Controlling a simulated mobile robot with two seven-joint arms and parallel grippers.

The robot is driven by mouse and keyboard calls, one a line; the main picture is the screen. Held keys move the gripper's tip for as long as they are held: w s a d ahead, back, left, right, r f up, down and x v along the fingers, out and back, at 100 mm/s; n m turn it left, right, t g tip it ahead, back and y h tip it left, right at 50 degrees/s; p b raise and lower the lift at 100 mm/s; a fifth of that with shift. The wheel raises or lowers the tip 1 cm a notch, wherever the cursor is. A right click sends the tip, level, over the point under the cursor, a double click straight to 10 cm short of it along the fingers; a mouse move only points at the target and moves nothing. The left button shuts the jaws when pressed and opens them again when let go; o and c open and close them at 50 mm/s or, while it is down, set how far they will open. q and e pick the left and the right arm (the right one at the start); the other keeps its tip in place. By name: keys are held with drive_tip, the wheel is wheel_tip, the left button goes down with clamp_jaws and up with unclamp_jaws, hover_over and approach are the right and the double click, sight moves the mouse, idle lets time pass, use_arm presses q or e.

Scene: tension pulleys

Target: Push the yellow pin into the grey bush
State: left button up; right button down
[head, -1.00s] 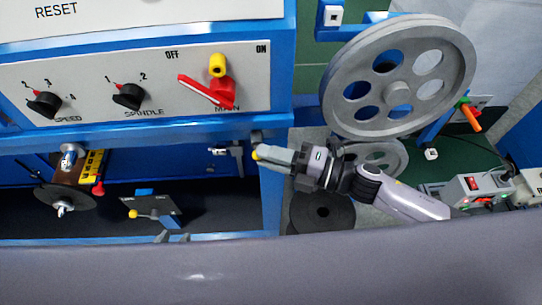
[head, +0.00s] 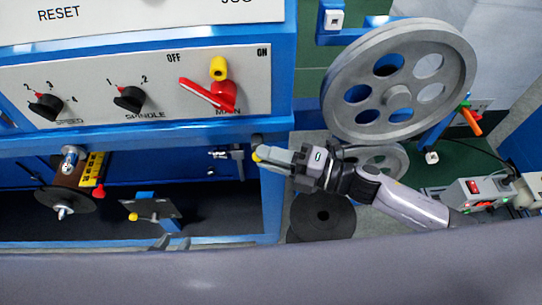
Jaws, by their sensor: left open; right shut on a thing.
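The yellow pin (head: 256,156) shows as a small yellow end at the tip of my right gripper (head: 266,157), which is shut on it; the fingers hide the rest. A small grey round piece, probably the grey bush (head: 257,140), sits on the blue frame just above the yellow end. The two look close but apart; I cannot tell their exact gap or alignment. My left gripper (head: 165,243) shows only as grey fingertips at the lower edge of the cabinet, left of centre. It is open, away from the pin, and mostly hidden behind my own body.
A large grey pulley wheel (head: 345,104) stands above my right arm, with a smaller wheel (head: 395,160) behind it. A dark disc (head: 322,215) lies below. A small plate with a yellow-knobbed lever (head: 134,216) is lower left.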

drive_tip(key=shift+w+d+r, duration=0.15)
drive_tip(key=shift+w, duration=0.25)
drive_tip(key=c, duration=1)
unclamp_jaws()
drive_tip(key=shift+o, duration=1.4)
drive_tip(key=shift+s, duration=0.15)
drive_tip(key=d+b, duration=0.1)
drive_tip(key=d, duration=0.7)
drive_tip(key=shift+d, duration=0.4)
